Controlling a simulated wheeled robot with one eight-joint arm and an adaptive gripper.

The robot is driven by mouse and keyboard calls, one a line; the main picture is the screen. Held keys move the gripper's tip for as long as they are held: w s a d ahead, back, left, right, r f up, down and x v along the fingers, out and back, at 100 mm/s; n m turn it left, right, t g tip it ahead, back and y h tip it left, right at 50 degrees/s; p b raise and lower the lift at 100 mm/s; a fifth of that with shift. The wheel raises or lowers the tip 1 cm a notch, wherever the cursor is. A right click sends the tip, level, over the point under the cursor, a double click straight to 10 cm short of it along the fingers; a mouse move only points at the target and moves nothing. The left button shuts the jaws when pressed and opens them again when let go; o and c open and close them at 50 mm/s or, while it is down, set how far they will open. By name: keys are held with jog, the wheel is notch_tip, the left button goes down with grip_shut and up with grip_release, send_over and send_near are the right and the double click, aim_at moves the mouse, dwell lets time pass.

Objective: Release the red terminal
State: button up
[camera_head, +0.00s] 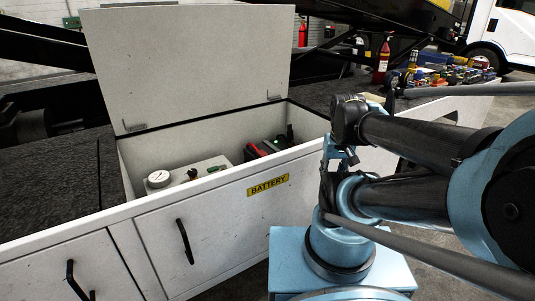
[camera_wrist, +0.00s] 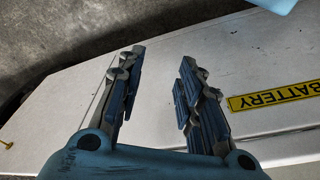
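A red part (camera_head: 262,149), which looks like the red terminal, shows at the right end of the open white battery box (camera_head: 215,199). It lies among dark parts, and its details are too small to make out. My gripper (camera_wrist: 161,60) is open in the wrist view, with nothing between its two blue-black fingers. It is outside the box, over a white panel surface (camera_wrist: 75,100) by the yellow BATTERY label (camera_wrist: 275,97). The red terminal is not in the wrist view. In the head view my arm hides the gripper's fingers.
The box lid (camera_head: 190,65) stands open at the back. Black door handles (camera_head: 185,241) stick out in front. Coloured items (camera_head: 455,76) lie on the surface at the back right, near a red extinguisher (camera_head: 381,62).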

jog(key=shift+o, duration=0.6)
jog(key=shift+s+r, duration=0.15)
jog(key=shift+r, duration=0.1)
jog(key=w+a+r+n+t, duration=0.1)
jog(key=w+a+r+t, duration=0.1)
jog(key=w+r, duration=0.55)
jog(key=w+a+r+t, duration=0.1)
jog(key=w+r, duration=0.3)
jog(key=w, duration=0.7)
jog(key=n+g, duration=0.5)
jog(key=n, duration=0.1)
send_over(264, 155)
jog(key=s+d, duration=0.1)
notch_tip(264, 155, down, 6)
jog(key=f, duration=1.7)
jog(key=shift+d, duration=0.2)
